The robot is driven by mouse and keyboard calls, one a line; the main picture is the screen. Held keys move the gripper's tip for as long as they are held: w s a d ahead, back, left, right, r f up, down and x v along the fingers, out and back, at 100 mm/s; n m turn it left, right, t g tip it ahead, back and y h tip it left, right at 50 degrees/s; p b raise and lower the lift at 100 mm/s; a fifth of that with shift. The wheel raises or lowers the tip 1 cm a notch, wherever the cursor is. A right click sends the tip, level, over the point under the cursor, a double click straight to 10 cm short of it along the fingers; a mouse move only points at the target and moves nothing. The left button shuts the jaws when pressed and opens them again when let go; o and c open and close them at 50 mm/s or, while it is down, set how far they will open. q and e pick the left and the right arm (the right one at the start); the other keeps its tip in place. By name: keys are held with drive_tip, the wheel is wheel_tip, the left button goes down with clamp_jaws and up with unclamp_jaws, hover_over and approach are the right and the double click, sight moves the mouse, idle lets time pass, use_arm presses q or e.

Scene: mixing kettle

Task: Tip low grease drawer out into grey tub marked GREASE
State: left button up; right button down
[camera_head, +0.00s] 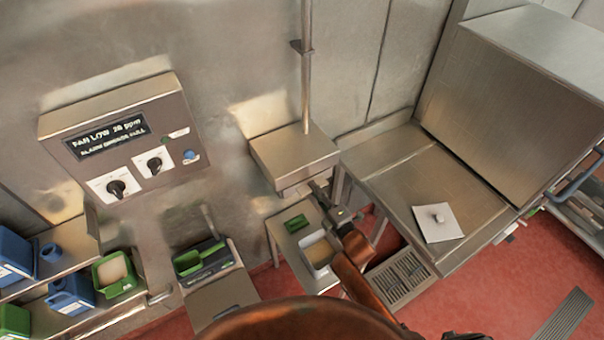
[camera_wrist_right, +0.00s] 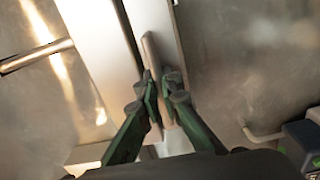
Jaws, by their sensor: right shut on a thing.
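My right gripper (camera_head: 327,197) is just below the front right of a steel wall box (camera_head: 293,153). A narrow lip, which looks like the low grease drawer (camera_head: 300,184), shows under the box. In the right wrist view, my right gripper (camera_wrist_right: 162,88) is shut on a thin upright metal edge, apparently the drawer's handle (camera_wrist_right: 152,72). A pale grey tub (camera_head: 318,270) with yellowish contents stands below on a small steel stand, partly behind my right arm. No GREASE marking is readable. My left gripper is not in view.
A vertical pipe (camera_head: 306,70) rises from the box. A floor grate (camera_head: 398,283) lies below. Scales and blue jugs stand left.

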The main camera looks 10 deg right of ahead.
drive_tip(key=p+v, duration=0.4)
drive_tip(key=v, duration=1.7)
drive_tip(key=shift+r, duration=0.35)
drive_tip(key=shift+s, duration=0.1)
